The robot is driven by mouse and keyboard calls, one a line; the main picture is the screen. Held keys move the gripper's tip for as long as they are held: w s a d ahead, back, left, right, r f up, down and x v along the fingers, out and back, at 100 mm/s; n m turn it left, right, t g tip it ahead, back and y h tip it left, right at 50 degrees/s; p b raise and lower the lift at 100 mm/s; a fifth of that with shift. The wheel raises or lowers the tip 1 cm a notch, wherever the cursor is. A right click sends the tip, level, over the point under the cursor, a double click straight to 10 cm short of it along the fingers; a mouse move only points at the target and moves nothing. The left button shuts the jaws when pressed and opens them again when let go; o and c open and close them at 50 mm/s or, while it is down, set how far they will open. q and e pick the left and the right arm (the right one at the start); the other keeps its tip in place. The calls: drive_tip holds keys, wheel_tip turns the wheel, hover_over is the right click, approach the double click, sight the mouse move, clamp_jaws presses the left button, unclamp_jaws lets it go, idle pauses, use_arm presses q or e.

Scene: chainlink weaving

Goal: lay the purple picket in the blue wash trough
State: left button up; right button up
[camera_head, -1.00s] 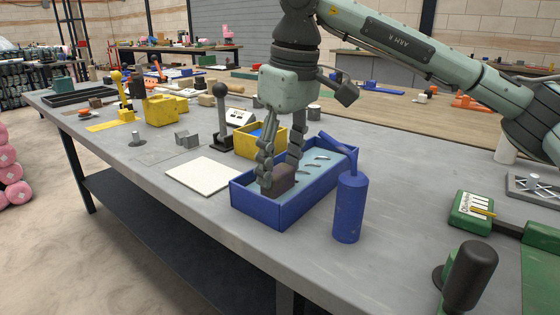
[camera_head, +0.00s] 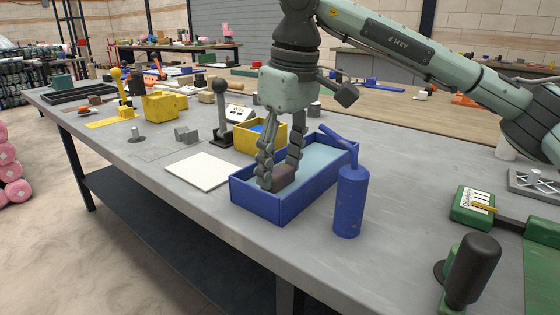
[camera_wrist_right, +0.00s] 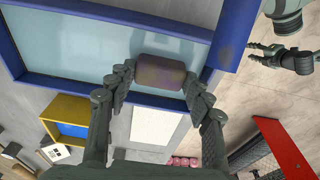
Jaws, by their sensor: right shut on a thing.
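The purple picket shows as a short, dull brownish-purple block (camera_head: 285,178). It is between the fingers of my right gripper (camera_head: 280,180), which is shut on it at the near left end of the blue wash trough (camera_head: 268,212). In the right wrist view the block (camera_wrist_right: 160,73) lies across between the two fingertips (camera_wrist_right: 158,80), over the trough's pale blue inside. I cannot tell whether it touches the bottom. My left gripper (camera_wrist_right: 282,57) shows small at the upper right of the wrist view; its opening is unclear. It is out of the head view.
A blue bottle (camera_head: 349,200) stands close to the trough's right side. A white board (camera_head: 199,171) lies to its left. A yellow bin (camera_head: 256,146) and a dark upright lever (camera_head: 221,115) stand behind. The table's front edge is near the trough.

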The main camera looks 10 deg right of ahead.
drive_tip(key=shift+f, duration=0.15)
drive_tip(key=o, duration=1.3)
drive_tip(key=r, duration=0.4)
drive_tip(key=s+r, duration=0.1)
drive_tip(key=r, duration=0.3)
drive_tip(key=d+r, duration=0.1)
drive_tip(key=r, duration=0.3)
drive_tip(key=shift+s, duration=0.25)
drive_tip(key=shift+f, duration=0.1)
